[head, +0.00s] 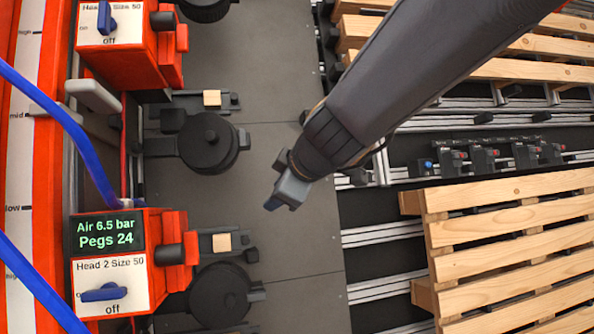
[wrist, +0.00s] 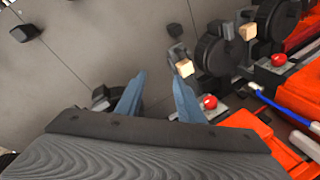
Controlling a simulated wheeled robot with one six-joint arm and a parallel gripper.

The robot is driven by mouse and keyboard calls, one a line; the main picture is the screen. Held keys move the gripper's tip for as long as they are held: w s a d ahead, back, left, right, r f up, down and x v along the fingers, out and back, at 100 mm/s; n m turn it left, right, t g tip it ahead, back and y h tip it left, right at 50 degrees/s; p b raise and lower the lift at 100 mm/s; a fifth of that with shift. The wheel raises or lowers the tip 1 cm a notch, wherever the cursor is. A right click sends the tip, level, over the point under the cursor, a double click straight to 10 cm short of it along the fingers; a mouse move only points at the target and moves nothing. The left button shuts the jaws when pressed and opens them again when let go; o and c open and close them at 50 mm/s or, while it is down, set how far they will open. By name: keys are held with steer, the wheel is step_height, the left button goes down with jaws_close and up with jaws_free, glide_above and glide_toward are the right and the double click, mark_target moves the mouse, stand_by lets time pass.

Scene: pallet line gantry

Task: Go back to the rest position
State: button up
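My gripper (head: 274,203) hangs at the end of my dark grey arm, over the grey floor plates in the middle of the head view. In the wrist view my gripper (wrist: 157,92) shows two blue-grey fingers spread apart, with only grey floor between them. It holds nothing and appears clear of the things around it. The head view shows the fingers small and nearly edge-on. No marker of a rest position can be seen.
Orange head units stand at left, with a Head 2 panel (head: 111,285) and a display reading Air 6.5 bar, Pegs 24 (head: 108,233). Black round fixtures (head: 208,143) sit beside them. Slatted wooden pallets (head: 510,250) lie at right. Bare grey floor (head: 290,245) lies between.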

steer(key=s+d+f+m+g+h+b, duration=0.1)
steer(key=s+d+f+m, duration=0.3)
steer(key=d+f, duration=0.4)
steer(key=s+d+f+m+g+h+b, duration=0.2)
steer(key=s+d+f+m, duration=0.3)
steer(key=d+f, duration=0.3)
steer(key=s+d+f+m+g+h+b, duration=0.2)
steer(key=d+f+m, duration=0.4)
steer(key=f, duration=0.5)
steer(key=shift+s+d+g+b, duration=0.85)
steer(key=shift+s+d+g, duration=0.15)
steer(key=shift+s, duration=0.15)
steer(key=shift+c, duration=0.4)
